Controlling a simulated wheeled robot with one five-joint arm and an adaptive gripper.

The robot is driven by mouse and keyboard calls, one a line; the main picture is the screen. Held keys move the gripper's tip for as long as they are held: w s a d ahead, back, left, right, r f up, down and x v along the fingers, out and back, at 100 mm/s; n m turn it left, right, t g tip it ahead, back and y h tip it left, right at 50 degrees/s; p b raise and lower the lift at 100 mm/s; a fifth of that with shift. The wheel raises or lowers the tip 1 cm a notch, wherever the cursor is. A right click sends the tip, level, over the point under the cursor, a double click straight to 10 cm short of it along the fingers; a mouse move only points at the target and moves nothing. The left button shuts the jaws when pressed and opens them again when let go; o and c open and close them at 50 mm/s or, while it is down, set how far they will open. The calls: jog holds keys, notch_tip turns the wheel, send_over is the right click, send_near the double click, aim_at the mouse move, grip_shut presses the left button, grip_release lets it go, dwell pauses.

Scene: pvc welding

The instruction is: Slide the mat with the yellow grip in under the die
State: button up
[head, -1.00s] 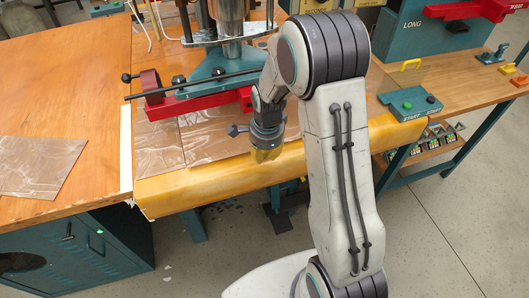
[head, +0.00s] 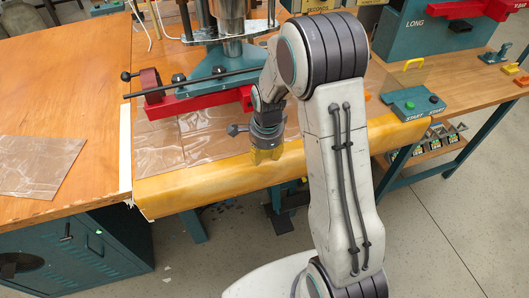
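A clear mat (head: 432,75) with a yellow grip (head: 413,64) lies at the right, beside the green START box and partly behind my arm. The red die bar (head: 195,102) sits under the press at the left centre, above clear sheets (head: 207,140) on the table. My gripper (head: 267,156) points down over the yellow front edge, right of the sheets and well left of the mat. Its lower end looks yellowish and blends with the edge, so I cannot tell its opening or whether it holds anything.
The green START box (head: 411,104) stands at the right near the front edge. The press base (head: 215,68) fills the back centre. Another clear sheet (head: 36,165) lies on the left table. The yellow rounded edge (head: 185,190) runs along the front.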

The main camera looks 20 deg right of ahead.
jog(key=shift+o, duration=0.2)
notch_tip(320, 180, up, 12)
jog(key=s, duration=0.1)
jog(key=shift+s, duration=0.3)
